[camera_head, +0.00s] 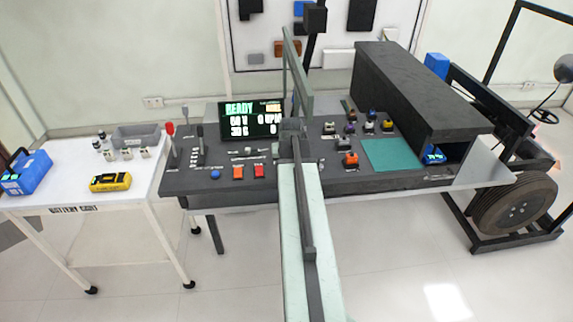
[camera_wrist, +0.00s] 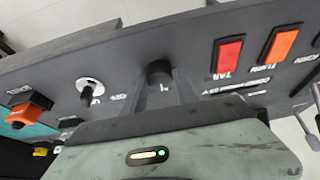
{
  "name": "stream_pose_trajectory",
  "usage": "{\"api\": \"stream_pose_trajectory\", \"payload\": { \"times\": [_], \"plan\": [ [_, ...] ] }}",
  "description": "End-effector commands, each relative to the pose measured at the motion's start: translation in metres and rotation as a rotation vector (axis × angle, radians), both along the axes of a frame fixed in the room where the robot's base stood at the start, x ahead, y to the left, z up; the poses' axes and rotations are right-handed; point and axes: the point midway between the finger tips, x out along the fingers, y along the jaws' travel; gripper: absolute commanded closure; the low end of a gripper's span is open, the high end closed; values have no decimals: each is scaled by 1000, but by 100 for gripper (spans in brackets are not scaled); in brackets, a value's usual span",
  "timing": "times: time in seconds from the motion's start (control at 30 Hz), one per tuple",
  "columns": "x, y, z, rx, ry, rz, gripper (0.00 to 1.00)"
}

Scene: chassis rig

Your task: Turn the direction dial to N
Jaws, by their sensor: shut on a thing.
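The direction dial appears to be the dark round knob (camera_wrist: 158,70) on the sloped grey control panel (camera_wrist: 195,45) in the wrist view. My gripper (camera_wrist: 165,85) has its two dark fingers on either side of this knob and is shut on it. The knob's pointer and most of its markings are hidden or too small to read, so its setting cannot be told. In the head view my gripper (camera_head: 291,142) is at the middle of the console, and my arm hides the dial.
Red (camera_wrist: 227,55) and orange (camera_wrist: 280,45) rocker switches sit right of the knob. A silver key switch (camera_wrist: 90,87) sits left of it. The lit display (camera_head: 250,121) stands behind the console. A white cart (camera_head: 62,190) stands left, a black shelf (camera_head: 420,85) right.

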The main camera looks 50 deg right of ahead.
Motion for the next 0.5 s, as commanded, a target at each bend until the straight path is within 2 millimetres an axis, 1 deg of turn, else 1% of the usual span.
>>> {"api": "stream_pose_trajectory", "payload": {
  "times": [0.3,0.33,0.37,0.4,0.5],
  "plan": [
    [0,1,0,3,0,0,100],
    [0,1,0,4,1,0,63],
    [0,1,0,3,0,0,54],
    [0,1,0,2,1,-1,43],
    [0,1,0,2,1,-1,43]
  ]
}}
